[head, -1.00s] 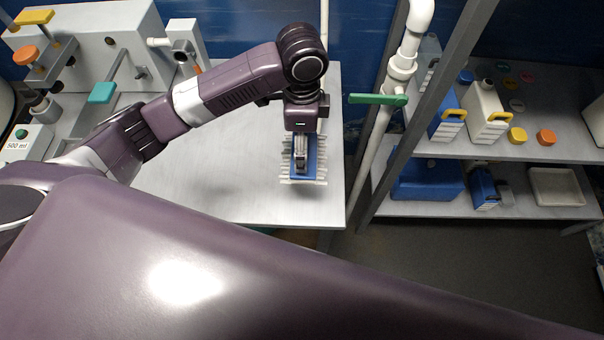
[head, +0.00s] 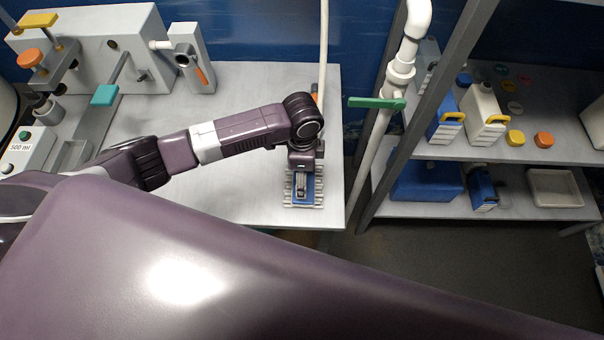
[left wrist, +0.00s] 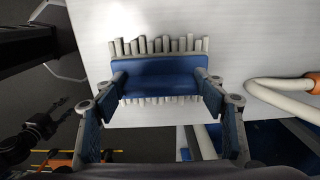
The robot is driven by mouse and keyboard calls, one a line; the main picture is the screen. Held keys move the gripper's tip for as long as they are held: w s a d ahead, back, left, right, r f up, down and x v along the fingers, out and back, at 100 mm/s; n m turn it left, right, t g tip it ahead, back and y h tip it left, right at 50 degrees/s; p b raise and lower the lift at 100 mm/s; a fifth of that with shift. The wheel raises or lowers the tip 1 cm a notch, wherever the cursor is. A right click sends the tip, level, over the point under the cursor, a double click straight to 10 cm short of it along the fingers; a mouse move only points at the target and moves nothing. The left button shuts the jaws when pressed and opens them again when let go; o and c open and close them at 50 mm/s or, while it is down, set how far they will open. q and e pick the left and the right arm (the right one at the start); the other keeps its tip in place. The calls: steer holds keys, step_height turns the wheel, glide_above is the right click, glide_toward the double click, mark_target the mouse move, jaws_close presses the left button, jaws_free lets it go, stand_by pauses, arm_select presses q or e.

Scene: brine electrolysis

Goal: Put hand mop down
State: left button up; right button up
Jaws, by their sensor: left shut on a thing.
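The hand mop has a blue back with pale bristles or strands sticking out on both long sides. In the head view the hand mop (head: 303,201) is at the front right of the grey table (head: 230,203), below my left gripper (head: 302,187). In the left wrist view the blue mop back (left wrist: 158,75) lies between the two fingers of my left gripper (left wrist: 163,95), which is shut on it. The mop is over the tabletop near its edge; I cannot tell whether it touches the surface. My right gripper is not in view.
A white hose (left wrist: 275,97) lies right of the mop in the wrist view. A white pipe with a green valve handle (head: 376,103) stands right of the table. Shelves at the right hold a white jug (head: 482,112) and a blue bin (head: 425,182). The table's middle is clear.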

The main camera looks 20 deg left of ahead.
arm_select(q)
steer(key=o, duration=1)
steer(key=shift+f, duration=0.1)
step_height(320, 180, up, 12)
steer(key=shift+r+b, duration=0.15)
steer(key=shift+b, duration=0.3)
steer(key=shift+s, duration=0.1)
